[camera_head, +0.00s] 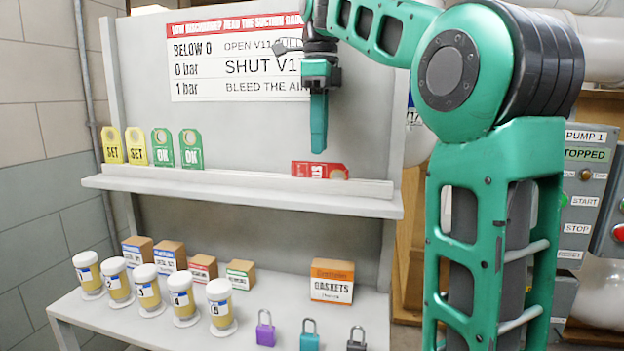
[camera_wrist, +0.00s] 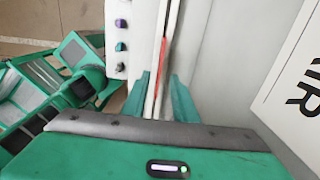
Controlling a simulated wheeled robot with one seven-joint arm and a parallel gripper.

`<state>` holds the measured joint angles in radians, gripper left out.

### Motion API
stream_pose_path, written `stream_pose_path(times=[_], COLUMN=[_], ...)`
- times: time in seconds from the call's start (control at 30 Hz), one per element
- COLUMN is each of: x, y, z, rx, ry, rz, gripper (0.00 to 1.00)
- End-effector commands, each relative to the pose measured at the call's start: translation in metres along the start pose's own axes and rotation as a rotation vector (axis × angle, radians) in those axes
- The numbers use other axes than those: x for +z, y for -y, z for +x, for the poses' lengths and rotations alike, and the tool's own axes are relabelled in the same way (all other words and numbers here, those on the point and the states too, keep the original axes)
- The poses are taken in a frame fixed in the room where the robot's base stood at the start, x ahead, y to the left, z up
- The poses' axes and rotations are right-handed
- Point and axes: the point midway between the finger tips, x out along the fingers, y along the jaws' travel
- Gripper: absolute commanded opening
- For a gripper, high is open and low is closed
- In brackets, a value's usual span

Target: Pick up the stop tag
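The red stop tag (camera_head: 319,171) lies on its side on the upper shelf, right of centre, its lower part hidden behind the shelf's front lip. In the wrist view it is a thin red edge (camera_wrist: 163,52) beside the white lip. My gripper (camera_head: 318,149) points straight down just above the tag. In the wrist view my gripper (camera_wrist: 160,98) has its two green fingers apart, with the lip and the tag's line running between them. Nothing is held. I cannot tell exactly how far the fingertips are above the tag.
Yellow SET tags (camera_head: 124,147) and green OK tags (camera_head: 177,149) stand on the left of the shelf (camera_head: 230,188). Below are white-lidded jars (camera_head: 147,288), small boxes, a gaskets box (camera_head: 332,282) and padlocks (camera_head: 310,336). A pump panel (camera_head: 583,190) is at right.

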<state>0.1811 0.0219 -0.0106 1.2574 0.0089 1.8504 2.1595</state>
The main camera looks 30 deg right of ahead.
Motion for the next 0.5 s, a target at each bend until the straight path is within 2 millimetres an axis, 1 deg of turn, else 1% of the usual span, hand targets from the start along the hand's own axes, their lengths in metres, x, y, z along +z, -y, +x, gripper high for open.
stream_pose_path(times=[0.17,0.4,0.5], x=[-0.002,-0.003,-0.003], y=[0.000,0.000,0.000], z=[0.009,0.041,0.050], rx=[0.001,0.001,0.000], ry=[-0.001,-0.001,0.000], rz=[0.003,0.003,0.003], gripper=[0.26,0.26,0.26])
